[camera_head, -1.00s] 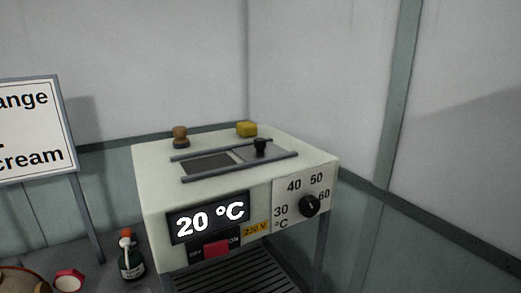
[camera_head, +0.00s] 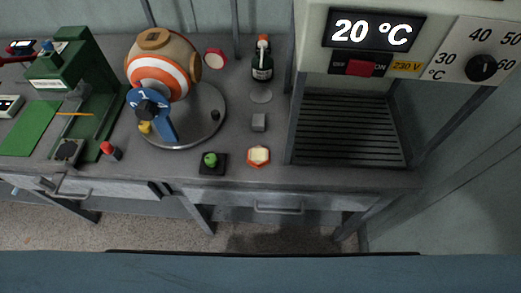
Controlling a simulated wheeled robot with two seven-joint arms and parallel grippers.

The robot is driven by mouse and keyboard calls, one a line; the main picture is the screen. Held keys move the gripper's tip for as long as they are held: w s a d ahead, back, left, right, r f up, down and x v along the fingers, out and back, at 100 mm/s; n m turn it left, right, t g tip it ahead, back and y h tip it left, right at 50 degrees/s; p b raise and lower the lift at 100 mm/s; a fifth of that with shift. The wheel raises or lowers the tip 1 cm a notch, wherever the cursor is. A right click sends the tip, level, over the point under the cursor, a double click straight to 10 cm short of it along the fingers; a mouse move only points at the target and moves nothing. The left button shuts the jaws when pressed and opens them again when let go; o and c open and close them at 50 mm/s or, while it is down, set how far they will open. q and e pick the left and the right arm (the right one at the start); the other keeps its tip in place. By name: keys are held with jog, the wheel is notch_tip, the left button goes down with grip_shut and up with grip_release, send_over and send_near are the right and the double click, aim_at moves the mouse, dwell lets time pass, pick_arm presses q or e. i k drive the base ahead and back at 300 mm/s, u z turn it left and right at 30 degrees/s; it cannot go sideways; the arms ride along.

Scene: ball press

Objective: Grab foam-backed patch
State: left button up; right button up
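A small red-orange hexagonal piece (camera_head: 258,156) with a cream-coloured top lies near the front edge of the grey bench; it looks like the foam-backed patch. A second red-rimmed piece (camera_head: 215,58) with a pale face is tilted near the back of the bench, beside the striped ball. I cannot tell for certain which one the task names. Neither of my grippers is in view.
The orange-white ball (camera_head: 160,75) sits on a round metal plate (camera_head: 208,125). A green press (camera_head: 80,75) stands left. The heater (camera_head: 310,50) stands right above a slatted rack (camera_head: 350,130).

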aim_at(258, 157)
jog(key=z, duration=3)
jog(key=k, duration=1.2)
jog(key=u, duration=2.25)
